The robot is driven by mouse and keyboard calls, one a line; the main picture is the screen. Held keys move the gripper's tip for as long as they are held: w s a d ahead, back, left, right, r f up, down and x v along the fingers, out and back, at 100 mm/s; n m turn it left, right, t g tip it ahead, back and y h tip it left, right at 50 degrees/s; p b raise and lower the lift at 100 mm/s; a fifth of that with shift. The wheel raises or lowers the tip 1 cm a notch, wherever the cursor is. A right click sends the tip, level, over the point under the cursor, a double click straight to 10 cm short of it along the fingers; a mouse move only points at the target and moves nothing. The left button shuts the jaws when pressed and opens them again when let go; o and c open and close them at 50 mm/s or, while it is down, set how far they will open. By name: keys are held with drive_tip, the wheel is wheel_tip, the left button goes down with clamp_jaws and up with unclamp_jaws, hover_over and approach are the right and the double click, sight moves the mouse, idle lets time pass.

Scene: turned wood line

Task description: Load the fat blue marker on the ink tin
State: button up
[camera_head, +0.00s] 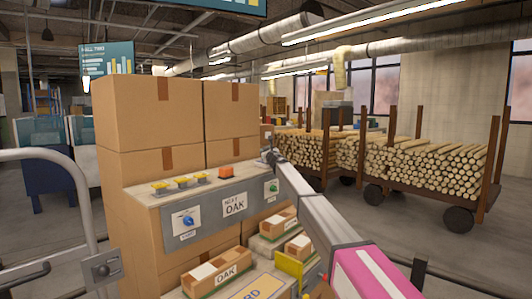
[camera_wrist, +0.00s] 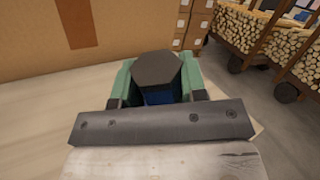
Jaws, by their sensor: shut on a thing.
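My gripper (camera_wrist: 157,84) shows in the wrist view with its green fingers closed on either side of a thick thing with a dark six-sided top and a blue body, which looks like the fat blue marker (camera_wrist: 158,97). In the head view my gripper (camera_head: 269,157) is small, at the right end of the ledge, and the marker cannot be made out there. Three small yellow-topped things (camera_head: 181,182) and an orange block (camera_head: 225,171) stand on the ledge to its left. I cannot tell which thing is the ink tin.
Large cardboard boxes (camera_head: 150,115) stand behind the pale ledge (camera_head: 143,190). Smaller cartons (camera_head: 212,272) lie below. Log carts (camera_head: 420,170) stand at right. Floor shows between ledge and carts.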

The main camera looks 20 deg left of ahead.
drive_tip(key=shift+f, duration=0.25)
drive_tip(key=shift+r, duration=3.65)
